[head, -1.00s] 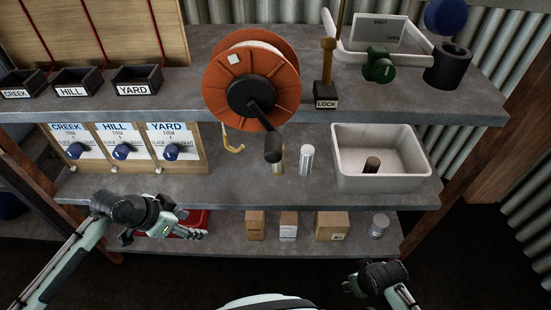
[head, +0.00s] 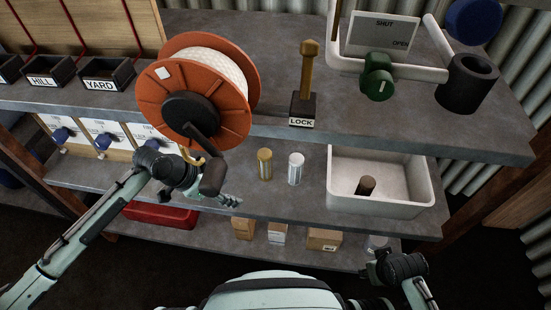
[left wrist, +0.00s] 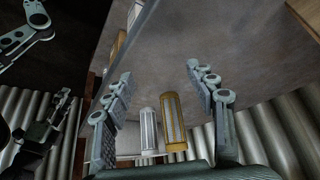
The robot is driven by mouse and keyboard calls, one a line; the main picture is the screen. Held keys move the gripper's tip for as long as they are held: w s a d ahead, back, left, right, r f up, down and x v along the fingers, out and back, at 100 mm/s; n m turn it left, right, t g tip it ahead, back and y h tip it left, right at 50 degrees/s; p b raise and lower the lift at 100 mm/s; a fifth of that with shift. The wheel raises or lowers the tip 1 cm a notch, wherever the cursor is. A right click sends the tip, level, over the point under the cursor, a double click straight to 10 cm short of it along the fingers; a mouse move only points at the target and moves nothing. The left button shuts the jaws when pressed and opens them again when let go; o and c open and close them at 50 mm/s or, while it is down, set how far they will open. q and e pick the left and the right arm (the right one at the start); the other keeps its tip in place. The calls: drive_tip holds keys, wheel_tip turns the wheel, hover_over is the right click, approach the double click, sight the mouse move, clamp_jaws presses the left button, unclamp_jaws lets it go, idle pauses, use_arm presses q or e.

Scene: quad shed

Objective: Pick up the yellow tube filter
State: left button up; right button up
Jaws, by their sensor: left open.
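The yellow tube filter (head: 265,164) stands upright on the middle shelf, just left of a white tube filter (head: 296,169). In the left wrist view the yellow filter (left wrist: 174,122) and the white filter (left wrist: 148,130) appear side by side in the gap between my fingers, beyond them. My left gripper (head: 230,200) is open and empty, near the middle shelf's front edge, to the left of and apart from the yellow filter. Its spread fingers show in the left wrist view (left wrist: 158,75). My right gripper (head: 370,270) is low at the right, and its fingers are too small to judge.
An orange hose reel (head: 160,118) with a black crank overhangs the middle shelf beside my left gripper. Small boxes (head: 243,228) and a red bin (head: 150,214) sit below.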

sight(267, 168)
use_arm(q)
drive_tip(key=w+d, duration=0.1)
drive_tip(key=d, duration=0.1)
drive_tip(key=w+d, duration=0.1)
drive_tip(key=d, duration=0.1)
drive_tip(key=w+d, duration=0.2)
drive_tip(key=shift+d, duration=0.1)
drive_tip(key=w+d, duration=0.1)
drive_tip(key=d, duration=0.1)
drive_tip(key=w+d, duration=0.1)
drive_tip(key=d, duration=0.1)
drive_tip(key=shift+w, duration=0.4)
drive_tip(key=shift+w+d+f, duration=0.1)
drive_tip(key=shift+f, duration=0.45)
drive_tip(key=c, duration=1.3)
drive_tip(key=shift+r, duration=0.15)
